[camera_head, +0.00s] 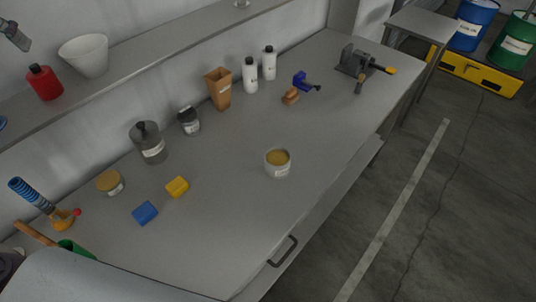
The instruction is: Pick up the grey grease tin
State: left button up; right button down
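The grey grease tin (278,169) stands upright and open on the grey workbench (330,140), near its front edge. It is short and round, with a pale label on its side and yellow-brown grease inside. Nothing touches it. Neither of my grippers shows in the head view. A large pale rounded shape at the bottom left looks like part of my own body and hides that corner of the bench.
A yellow block (177,187) and a blue block (145,213) lie left of the tin. A tan-lidded jar (110,183), a grey canister (149,143) and white bottles (250,75) stand behind. A vise (361,64) sits at the far end. The bench around the tin is clear.

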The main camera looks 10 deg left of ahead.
aim_at(277, 159)
jog(key=k+l, duration=0.15)
jog(key=l, duration=0.2)
jog(key=k+l, duration=0.2)
jog(key=l, duration=0.2)
jog(key=k+l, duration=0.15)
jog(key=l, duration=0.2)
jog(key=k+l, duration=0.2)
jog(key=l, duration=0.15)
jog(key=k+l, duration=0.15)
jog(key=l, duration=0.25)
